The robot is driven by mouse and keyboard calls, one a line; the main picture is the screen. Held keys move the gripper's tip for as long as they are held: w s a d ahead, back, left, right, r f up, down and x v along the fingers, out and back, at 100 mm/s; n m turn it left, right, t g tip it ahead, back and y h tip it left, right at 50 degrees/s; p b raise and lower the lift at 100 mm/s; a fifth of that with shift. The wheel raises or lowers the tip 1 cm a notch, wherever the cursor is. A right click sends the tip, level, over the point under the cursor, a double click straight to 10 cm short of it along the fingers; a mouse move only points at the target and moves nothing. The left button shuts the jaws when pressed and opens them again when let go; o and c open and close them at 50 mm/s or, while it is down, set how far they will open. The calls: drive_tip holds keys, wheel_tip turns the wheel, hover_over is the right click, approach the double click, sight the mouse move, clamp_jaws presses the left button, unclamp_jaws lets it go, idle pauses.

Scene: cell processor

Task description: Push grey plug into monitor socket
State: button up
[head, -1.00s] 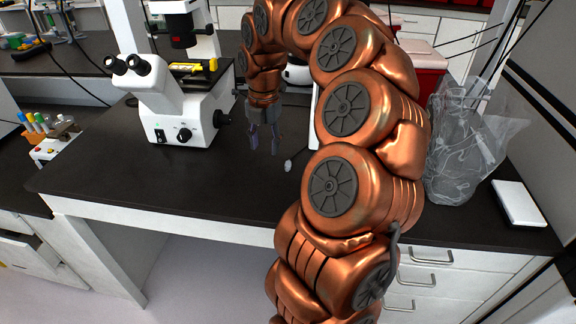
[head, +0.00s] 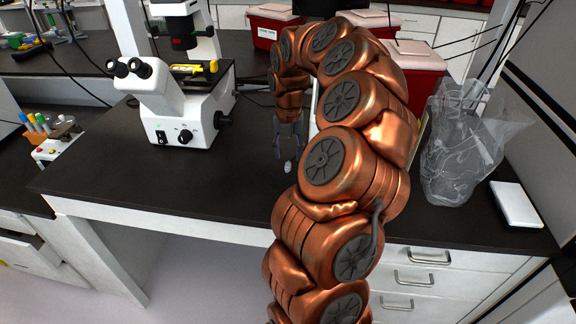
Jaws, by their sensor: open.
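A small light grey piece (head: 288,167), which looks like the grey plug, lies on the black bench top in the head view, right of the microscope. My gripper (head: 288,156) points down over it, with its fingers apart near the piece. Whether the fingertips touch it cannot be told. A thin white upright edge (head: 314,100), possibly part of the monitor, shows between my gripper and my copper arm. My arm hides the rest of it, and no socket is visible.
A white microscope (head: 185,110) stands left of my gripper. A clear bag (head: 460,150) and a flat white box (head: 517,204) are at the right. Red bins (head: 270,25) stand behind. The bench top (head: 170,190) in front of the microscope is clear.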

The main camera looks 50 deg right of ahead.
sight(288, 163)
drive_tip(key=shift+f+p, duration=0.4)
drive_tip(key=shift+f, duration=1.4)
clamp_jaws()
drive_tip(key=shift+r+b, duration=0.7)
drive_tip(key=shift+r, duration=1.1)
drive_tip(key=shift+s+a+b, duration=0.2)
drive_tip(key=shift+s+a, duration=0.05)
drive_tip(key=shift+a, duration=0.4)
drive_tip(key=shift+s+a+b, duration=0.2)
drive_tip(key=shift+a, duration=0.4)
drive_tip(key=s+a+b, duration=0.1)
drive_tip(key=a, duration=0.3)
drive_tip(key=s+a+r+b, duration=0.1)
drive_tip(key=s+a, duration=0.1)
drive_tip(key=a, duration=0.2)
drive_tip(key=s+a+b, duration=0.1)
drive_tip(key=a, duration=0.3)
drive_tip(key=shift+s+a+r, duration=0.2)
drive_tip(key=shift+s+a, duration=0.1)
drive_tip(key=shift+a, duration=0.05)
